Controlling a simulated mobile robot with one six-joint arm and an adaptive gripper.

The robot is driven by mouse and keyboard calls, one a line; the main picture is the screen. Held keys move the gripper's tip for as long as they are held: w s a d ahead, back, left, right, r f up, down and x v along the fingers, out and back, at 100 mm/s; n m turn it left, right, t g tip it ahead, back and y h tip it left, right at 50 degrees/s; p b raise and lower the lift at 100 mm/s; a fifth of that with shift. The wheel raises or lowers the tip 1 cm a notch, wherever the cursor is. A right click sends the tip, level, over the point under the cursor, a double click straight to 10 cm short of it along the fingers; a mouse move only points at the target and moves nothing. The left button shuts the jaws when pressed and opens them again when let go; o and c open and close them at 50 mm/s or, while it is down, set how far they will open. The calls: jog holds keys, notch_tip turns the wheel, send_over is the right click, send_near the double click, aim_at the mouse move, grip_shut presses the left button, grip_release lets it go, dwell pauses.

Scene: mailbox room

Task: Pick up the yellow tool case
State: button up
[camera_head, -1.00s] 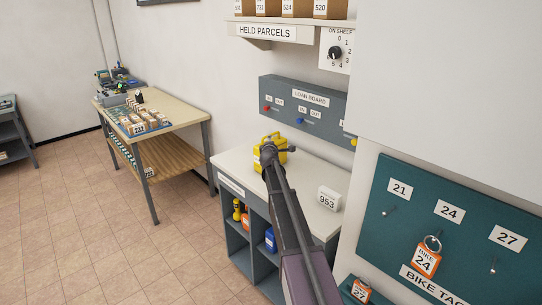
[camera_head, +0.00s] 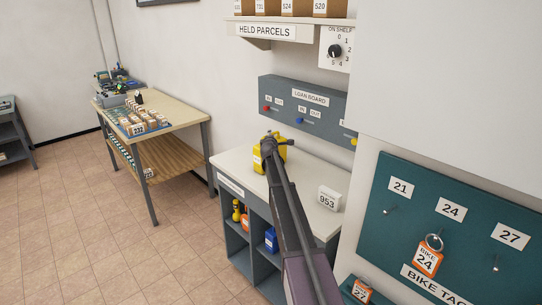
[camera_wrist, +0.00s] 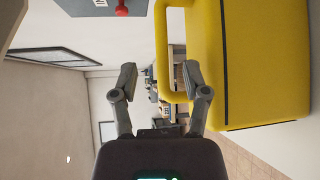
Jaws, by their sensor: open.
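The yellow tool case (camera_head: 258,162) stands on the white counter (camera_head: 231,165), partly hidden behind my gripper (camera_head: 271,143). In the wrist view, the case (camera_wrist: 262,70) fills the right side, with its looped yellow handle (camera_wrist: 161,45) extending left from the body. My gripper (camera_wrist: 158,80) is open and empty. Its two fingers are spread, and the handle's outer bar appears between the fingertips in the picture. The right finger overlaps the handle loop. I cannot tell how far the handle is ahead of the fingertips.
The loan board (camera_head: 300,105) is on the wall behind the case. A white block marked 953 (camera_head: 329,198) sits right on the counter. Shelves below hold a yellow bottle (camera_head: 237,210) and blue item (camera_head: 271,239). The held parcels shelf (camera_head: 285,30) is above.

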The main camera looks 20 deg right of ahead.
jog(key=shift+w, duration=0.1)
jog(key=shift+f+b+x, duration=0.1)
jog(key=shift+b+x, duration=0.2)
jog(key=shift+x, duration=0.95)
jog(key=shift+f+b+x, duration=0.15)
jog(key=shift+b+x, duration=0.1)
jog(key=shift+x, duration=1.05)
jog(key=shift+a, duration=0.1)
grip_shut()
